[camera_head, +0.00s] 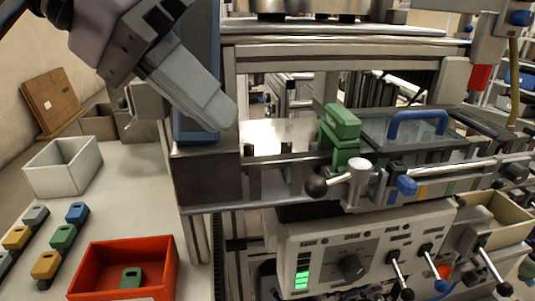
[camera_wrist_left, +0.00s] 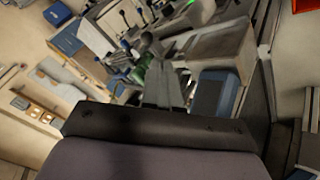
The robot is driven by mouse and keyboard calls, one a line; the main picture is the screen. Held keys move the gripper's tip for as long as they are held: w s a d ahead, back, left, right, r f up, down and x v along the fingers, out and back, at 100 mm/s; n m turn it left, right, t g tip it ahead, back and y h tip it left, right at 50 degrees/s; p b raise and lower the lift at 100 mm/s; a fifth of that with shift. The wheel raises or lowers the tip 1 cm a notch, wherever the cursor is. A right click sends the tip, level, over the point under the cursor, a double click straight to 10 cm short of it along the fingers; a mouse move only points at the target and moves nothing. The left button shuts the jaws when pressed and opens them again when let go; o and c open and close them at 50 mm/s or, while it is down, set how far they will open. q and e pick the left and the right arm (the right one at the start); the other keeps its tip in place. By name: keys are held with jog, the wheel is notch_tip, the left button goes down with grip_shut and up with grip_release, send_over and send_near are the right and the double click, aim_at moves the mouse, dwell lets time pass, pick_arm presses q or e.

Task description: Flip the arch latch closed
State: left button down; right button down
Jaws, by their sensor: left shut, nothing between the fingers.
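A blue arch-shaped handle (camera_head: 418,122) stands up over a clear-lidded box on the machine at the right of the head view. A lever with a black ball knob (camera_head: 316,187) points left from a silver pivot (camera_head: 358,180) on the front rail. I cannot tell for sure which of these is the arch latch. My left gripper (camera_head: 222,116) is shut and empty, its grey fingers pointing down and right, left of both parts and apart from them. Its fingers also show in the left wrist view (camera_wrist_left: 165,92). My right gripper is not seen.
A blue post (camera_head: 198,130) stands close by my left gripper. A green block (camera_head: 341,135) rises from the rail. A control panel (camera_head: 370,245) with levers sits below. A red bin (camera_head: 125,268), a white bin (camera_head: 62,165) and several small coloured blocks occupy the left table.

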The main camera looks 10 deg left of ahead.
aim_at(342, 178)
pick_arm(q)
jog(key=x, duration=1)
